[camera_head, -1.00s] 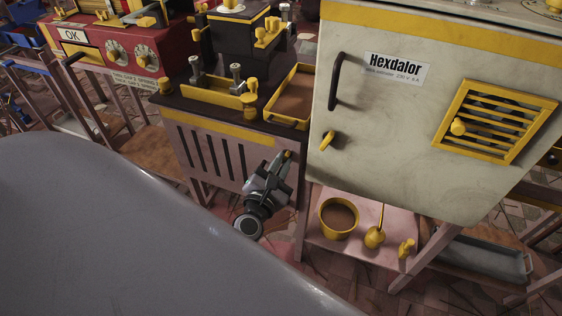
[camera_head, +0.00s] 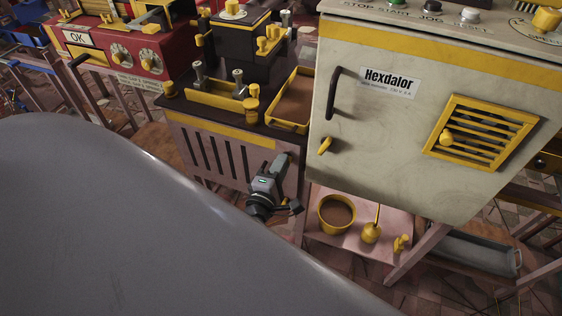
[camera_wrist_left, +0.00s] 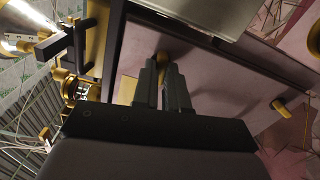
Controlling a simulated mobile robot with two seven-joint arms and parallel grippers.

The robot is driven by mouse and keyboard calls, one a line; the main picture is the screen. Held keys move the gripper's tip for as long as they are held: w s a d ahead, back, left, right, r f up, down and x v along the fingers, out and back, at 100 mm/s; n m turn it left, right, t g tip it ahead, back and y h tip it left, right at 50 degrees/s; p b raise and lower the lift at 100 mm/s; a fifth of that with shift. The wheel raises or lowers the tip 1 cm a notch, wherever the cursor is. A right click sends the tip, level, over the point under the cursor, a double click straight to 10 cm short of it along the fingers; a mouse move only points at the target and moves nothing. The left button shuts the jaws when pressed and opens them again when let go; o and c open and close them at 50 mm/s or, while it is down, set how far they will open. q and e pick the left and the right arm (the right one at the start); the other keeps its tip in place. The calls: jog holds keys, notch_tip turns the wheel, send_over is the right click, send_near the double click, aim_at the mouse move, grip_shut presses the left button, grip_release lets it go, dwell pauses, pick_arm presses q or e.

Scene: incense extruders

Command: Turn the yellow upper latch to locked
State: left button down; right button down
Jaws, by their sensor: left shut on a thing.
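My left gripper (camera_head: 283,166) is low in front of the right part of the pink slotted cabinet (camera_head: 218,158) in the head view. In the left wrist view, the gripper (camera_wrist_left: 164,72) has its two dark fingers nearly together. They are shut on a small yellow latch (camera_wrist_left: 162,57) at the edge of a pinkish panel (camera_wrist_left: 215,85). The fingers hide much of this latch, so its exact angle is unclear. A second yellow latch (camera_wrist_left: 280,104) sits farther right on that panel, apart from the fingers. My right gripper is out of view.
The pale Hexdalor cabinet (camera_head: 400,140) stands close to the right, with a yellow knob (camera_head: 325,145) and a dark handle (camera_head: 335,90).

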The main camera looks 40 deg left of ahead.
pick_arm(q)
jog(key=shift+m+p, duration=0.35)
jog(key=shift+m, duration=0.65)
jog(key=c, duration=1.2)
grip_release()
jog(key=shift+o, duration=0.2)
jog(key=shift+s, duration=0.1)
